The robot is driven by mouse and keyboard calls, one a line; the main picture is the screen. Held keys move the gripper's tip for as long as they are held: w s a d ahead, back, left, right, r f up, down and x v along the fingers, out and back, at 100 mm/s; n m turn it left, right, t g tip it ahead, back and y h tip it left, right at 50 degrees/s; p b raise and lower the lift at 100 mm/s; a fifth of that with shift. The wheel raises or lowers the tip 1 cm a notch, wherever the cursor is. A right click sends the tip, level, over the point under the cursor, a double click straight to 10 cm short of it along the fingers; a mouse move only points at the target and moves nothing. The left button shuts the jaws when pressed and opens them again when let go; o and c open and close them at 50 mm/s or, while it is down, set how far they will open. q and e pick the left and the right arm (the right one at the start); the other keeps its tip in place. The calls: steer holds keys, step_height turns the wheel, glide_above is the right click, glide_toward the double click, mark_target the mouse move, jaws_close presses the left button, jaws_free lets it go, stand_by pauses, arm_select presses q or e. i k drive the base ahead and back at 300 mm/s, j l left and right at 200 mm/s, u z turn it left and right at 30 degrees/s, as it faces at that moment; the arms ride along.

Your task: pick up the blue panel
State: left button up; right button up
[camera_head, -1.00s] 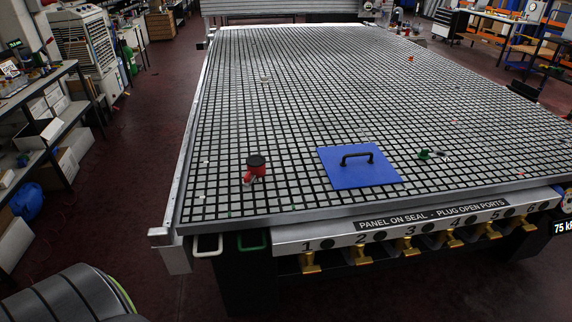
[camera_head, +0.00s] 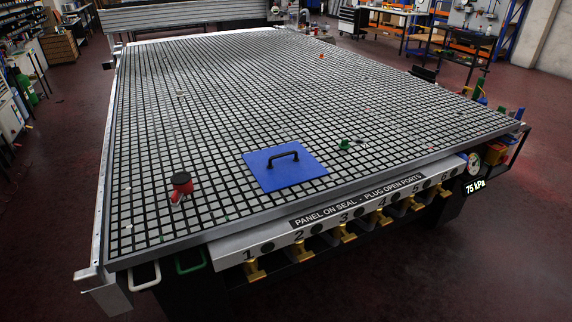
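The blue panel (camera_head: 308,174) is a flat square plate lying on the gridded vacuum table (camera_head: 215,110), near its front edge. A black handle (camera_head: 283,156) stands up from the middle of the panel. Neither of my grippers shows in the head view, so I cannot see where they are relative to the panel.
A red object with a black knob (camera_head: 181,185) stands on the table left of the panel. A small green piece (camera_head: 344,144) lies to its right. The front rail (camera_head: 350,205) has numbered ports and brass levers below. A gauge (camera_head: 473,160) sits at the right corner.

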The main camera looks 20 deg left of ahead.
mark_target(276, 168)
steer(key=i+l+u, duration=0.1)
steer(key=i+l, duration=0.55)
steer(key=i, duration=0.15)
